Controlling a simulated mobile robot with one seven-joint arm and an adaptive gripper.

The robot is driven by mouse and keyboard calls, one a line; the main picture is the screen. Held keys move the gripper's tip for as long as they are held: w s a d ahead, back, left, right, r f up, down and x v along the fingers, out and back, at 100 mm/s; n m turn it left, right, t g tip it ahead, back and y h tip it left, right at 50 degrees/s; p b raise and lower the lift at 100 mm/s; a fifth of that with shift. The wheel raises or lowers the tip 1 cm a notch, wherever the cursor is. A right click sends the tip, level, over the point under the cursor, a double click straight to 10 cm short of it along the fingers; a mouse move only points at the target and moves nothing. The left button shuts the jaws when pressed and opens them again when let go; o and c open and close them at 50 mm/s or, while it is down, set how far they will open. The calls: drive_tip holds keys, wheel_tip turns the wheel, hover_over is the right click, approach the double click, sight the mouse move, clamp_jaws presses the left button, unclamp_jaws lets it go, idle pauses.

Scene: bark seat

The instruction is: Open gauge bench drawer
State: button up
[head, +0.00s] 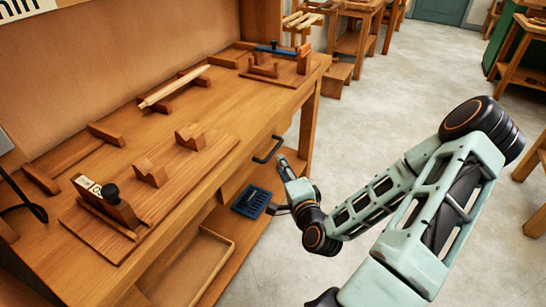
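The gauge bench (100,160) is a wooden workbench along the left of the head view. I see no clear contact with the handle.
A blue slotted tray (252,202) and a shallow wooden tray (190,266) sit on the lower shelf. Wooden gauge blocks (150,172), a pale rod (174,87) and a blue-handled tool (276,49) lie on top. Open floor (385,110) lies to the right.

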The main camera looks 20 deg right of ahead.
sight(274, 153)
drive_tip(key=w, duration=0.3)
drive_tip(key=w+f+b, duration=0.1)
drive_tip(key=w, duration=0.2)
drive_tip(key=w+d+b, duration=0.1)
drive_tip(key=w, duration=0.2)
drive_tip(key=shift+w+f, duration=0.1)
drive_tip(key=shift+f, duration=0.1)
drive_tip(key=shift+c, duration=0.5)
clamp_jaws()
